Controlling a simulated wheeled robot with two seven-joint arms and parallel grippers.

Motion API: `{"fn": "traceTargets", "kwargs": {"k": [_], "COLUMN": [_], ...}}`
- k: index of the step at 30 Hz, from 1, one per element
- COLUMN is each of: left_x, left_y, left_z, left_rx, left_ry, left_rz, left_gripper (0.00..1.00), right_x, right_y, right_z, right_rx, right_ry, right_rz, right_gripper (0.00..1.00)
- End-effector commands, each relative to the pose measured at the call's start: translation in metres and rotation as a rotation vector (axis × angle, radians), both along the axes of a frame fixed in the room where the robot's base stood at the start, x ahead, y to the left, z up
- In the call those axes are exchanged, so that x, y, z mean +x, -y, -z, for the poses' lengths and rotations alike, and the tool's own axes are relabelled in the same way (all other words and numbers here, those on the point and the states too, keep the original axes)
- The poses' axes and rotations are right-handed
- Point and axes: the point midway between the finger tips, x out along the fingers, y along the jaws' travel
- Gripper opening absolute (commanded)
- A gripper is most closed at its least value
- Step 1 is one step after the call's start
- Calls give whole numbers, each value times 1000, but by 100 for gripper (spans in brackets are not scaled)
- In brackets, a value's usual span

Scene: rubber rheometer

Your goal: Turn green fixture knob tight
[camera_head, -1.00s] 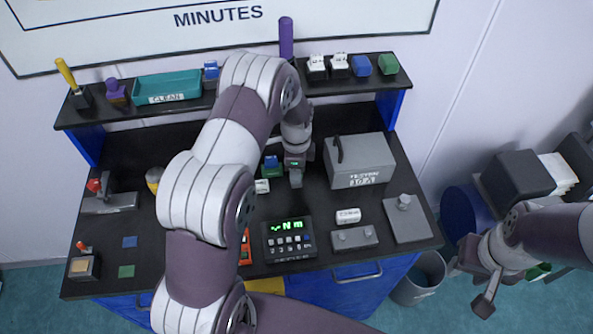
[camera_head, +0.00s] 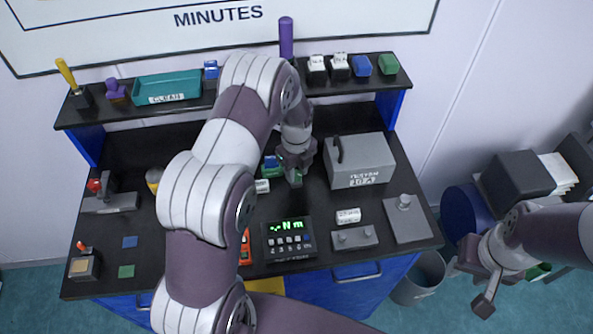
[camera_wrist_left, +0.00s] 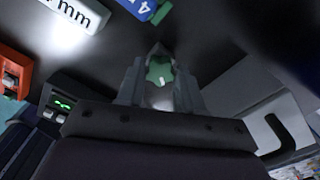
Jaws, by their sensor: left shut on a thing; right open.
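The green fixture knob (camera_wrist_left: 160,70) shows in the left wrist view as a lobed green shape with a pale mark, between the fingers of my left gripper (camera_wrist_left: 160,80). In the head view my left gripper (camera_head: 294,172) points down at the bench behind the torque display, with a bit of green at its fingertips. It is shut on the knob. The fixture under the knob is mostly hidden by the gripper. My right gripper (camera_head: 482,285) is open and empty, off the right side of the bench.
The grey oven-like box (camera_head: 361,160) stands close to the right of my left gripper. The display unit (camera_head: 289,240) marked Nm is in front. A blue and green block (camera_head: 270,165) and a white labelled block (camera_head: 262,186) sit just left. A grey plate (camera_head: 407,222) lies at right.

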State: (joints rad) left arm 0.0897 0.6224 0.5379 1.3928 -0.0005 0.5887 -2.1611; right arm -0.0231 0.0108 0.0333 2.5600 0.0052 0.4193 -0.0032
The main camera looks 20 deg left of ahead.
Motion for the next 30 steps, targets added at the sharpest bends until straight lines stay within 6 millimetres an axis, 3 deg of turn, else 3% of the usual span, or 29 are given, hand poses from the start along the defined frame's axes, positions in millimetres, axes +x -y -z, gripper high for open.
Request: {"fn": "traceTargets", "kwargs": {"k": [4, 11, 19, 25, 30], "left_x": [0, 0, 0, 0, 1], "left_y": [0, 0, 0, 0, 0], "left_z": [0, 0, 0, 0, 0], "left_rx": [0, 0, 1, 0, 0], "left_ry": [0, 0, 0, 1, 1], "left_rz": [26, 382, 416, 747, 801], "left_gripper": [6, 6, 6, 6, 6], "right_x": [0, 0, 0, 0, 0], "right_y": [0, 0, 0, 0, 0], "right_z": [0, 0, 0, 0, 0], "right_rx": [0, 0, 0, 0, 0], "right_ry": [0, 0, 0, 0, 0], "right_rz": [0, 0, 0, 0, 0], "right_gripper": [43, 43, 43, 43, 43]}}
